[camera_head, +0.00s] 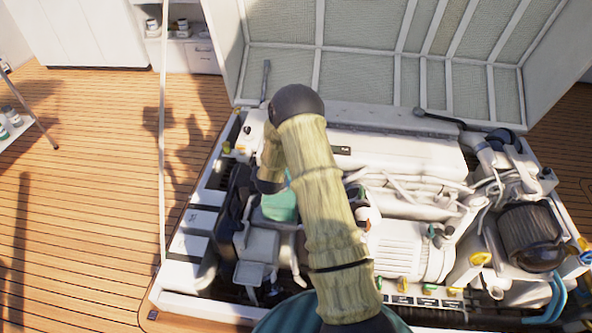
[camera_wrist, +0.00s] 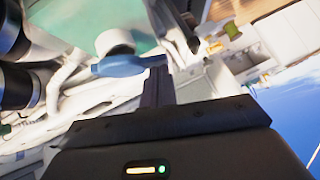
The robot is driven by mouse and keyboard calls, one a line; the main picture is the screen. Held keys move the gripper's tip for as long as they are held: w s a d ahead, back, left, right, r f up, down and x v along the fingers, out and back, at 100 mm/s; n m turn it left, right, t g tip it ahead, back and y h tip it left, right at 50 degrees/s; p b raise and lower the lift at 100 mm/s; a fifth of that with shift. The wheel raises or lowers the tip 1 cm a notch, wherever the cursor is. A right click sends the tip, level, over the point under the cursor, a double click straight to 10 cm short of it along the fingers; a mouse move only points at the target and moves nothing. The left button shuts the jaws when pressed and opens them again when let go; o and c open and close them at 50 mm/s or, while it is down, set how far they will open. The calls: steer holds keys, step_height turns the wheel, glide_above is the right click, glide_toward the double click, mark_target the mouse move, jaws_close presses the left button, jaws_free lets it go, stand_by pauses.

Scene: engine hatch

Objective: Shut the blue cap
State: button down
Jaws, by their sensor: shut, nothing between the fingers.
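The blue cap (camera_wrist: 118,66) shows in the wrist view as a flat blue piece beside a short white round neck (camera_wrist: 114,41). The neck stands by a teal surface, and I cannot tell how far the cap is tilted. My gripper (camera_wrist: 157,72) is shut and empty, its dark fingers at the cap's right end. They overlap the cap in the picture, and I cannot tell whether they touch it. In the head view my own arm hides the gripper and the blue cap.
The teal part (camera_head: 281,206) sits in the engine bay, partly behind my arm. A white engine block (camera_head: 400,158) and hoses lie to its right. The raised hatch lid (camera_head: 370,75) stands behind. Dark cylinders (camera_wrist: 15,85) are at the left in the wrist view. Wooden deck (camera_head: 80,220) is clear on the left.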

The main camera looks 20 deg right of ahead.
steer(key=shift+w+a+f, duration=0.15)
steer(key=shift+a, duration=0.15)
steer(key=shift+w+a+f, duration=0.15)
steer(key=shift+a+f, duration=0.05)
steer(key=shift+f, duration=0.35)
steer(key=shift+w+a+f, duration=0.1)
steer(key=shift+a+f, duration=0.05)
steer(key=shift+f, duration=0.35)
steer(key=shift+f, duration=0.1)
